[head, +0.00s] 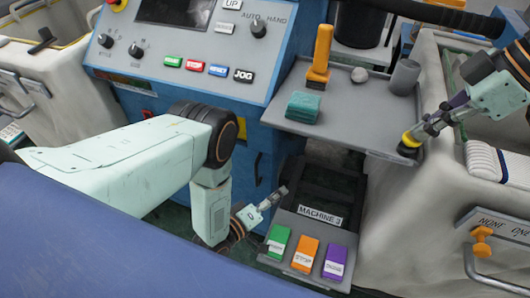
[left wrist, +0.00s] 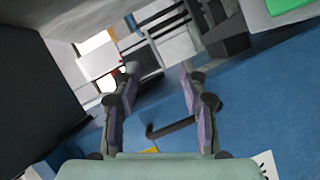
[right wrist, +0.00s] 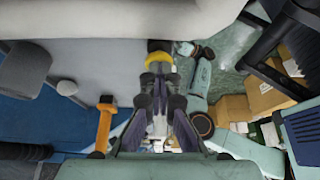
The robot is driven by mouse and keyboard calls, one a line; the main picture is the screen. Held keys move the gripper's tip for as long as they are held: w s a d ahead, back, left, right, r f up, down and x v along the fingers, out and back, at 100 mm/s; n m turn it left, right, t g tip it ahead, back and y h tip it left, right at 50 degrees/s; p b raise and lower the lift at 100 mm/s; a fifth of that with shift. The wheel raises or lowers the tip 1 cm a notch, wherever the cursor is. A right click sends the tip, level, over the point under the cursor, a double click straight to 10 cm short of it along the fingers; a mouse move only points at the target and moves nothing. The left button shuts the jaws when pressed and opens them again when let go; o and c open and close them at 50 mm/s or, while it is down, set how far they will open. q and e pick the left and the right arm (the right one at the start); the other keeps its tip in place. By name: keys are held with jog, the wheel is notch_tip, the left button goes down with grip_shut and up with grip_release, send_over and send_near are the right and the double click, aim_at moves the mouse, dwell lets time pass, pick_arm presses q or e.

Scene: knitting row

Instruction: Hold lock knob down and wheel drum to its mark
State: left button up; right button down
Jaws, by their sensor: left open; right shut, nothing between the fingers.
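A small black knob with a yellow band (head: 408,140) is at the right front corner of the grey tray; I take it for the lock knob. My right gripper (head: 432,122) is shut and empty, its tips at or very near this knob. In the right wrist view the yellow band (right wrist: 158,58) lies just beyond the shut fingers; contact cannot be told. My left gripper (head: 278,196) is low, beside the black stand marked MACHINE 3. It is open, its fingers (left wrist: 158,85) spread with nothing between them. I cannot identify the drum or its mark with certainty.
The grey tray (head: 345,130) carries an orange-handled tool (head: 319,55), a teal block (head: 303,107), a grey stone and a grey cup (head: 404,77). The blue control panel (head: 190,50) stands at left. Green, orange and purple buttons (head: 306,254) sit below the left gripper.

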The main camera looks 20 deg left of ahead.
jog(key=shift+f, duration=0.1)
pick_arm(q)
jog(key=s+a+f+m+g, duration=0.3)
jog(key=s+f+m+g, duration=0.1)
jog(key=s+f, duration=0.2)
jog(key=s+a+f+m+g+h, duration=0.1)
jog(key=s+a+f+m+g, duration=0.2)
jog(key=s, duration=0.6)
notch_tip(320, 180, down, 4)
jog(key=shift+s+r+m+g+h, duration=0.15)
jog(key=shift+m+g+h, duration=0.15)
jog(key=shift+m+g, duration=0.65)
jog(key=shift+a, duration=0.1)
jog(key=v, duration=1.2)
jog(key=v, duration=0.7)
jog(key=shift+r, duration=0.25)
jog(key=shift+a, duration=0.15)
